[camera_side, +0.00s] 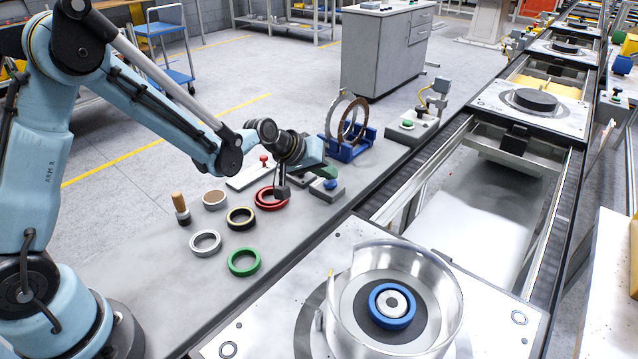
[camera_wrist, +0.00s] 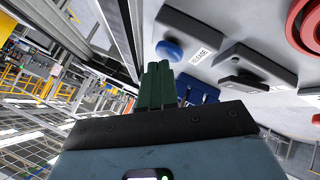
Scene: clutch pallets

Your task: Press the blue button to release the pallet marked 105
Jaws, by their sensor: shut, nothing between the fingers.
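The blue button (camera_side: 330,184) sits on a small grey box (camera_side: 327,194) near the bench's right edge. In the wrist view the blue button (camera_wrist: 170,50) is left of a label that seems to read RELEASE. My gripper (camera_side: 328,172) is shut and empty, its green fingers close above the button in the side view. In the wrist view the fingertips (camera_wrist: 158,66) are just below the button; contact cannot be told. A pallet (camera_side: 490,322) with a clear cylinder (camera_side: 440,300) around a blue ring is at the front. No number 105 is readable on any pallet.
Rings in red (camera_side: 266,203), green (camera_side: 244,262), black-gold and silver lie on the bench with a wooden-handled tool (camera_side: 180,207). A blue rack (camera_side: 350,150) with upright rings stands behind the button box. Another pallet (camera_side: 560,118) is farther along the conveyor.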

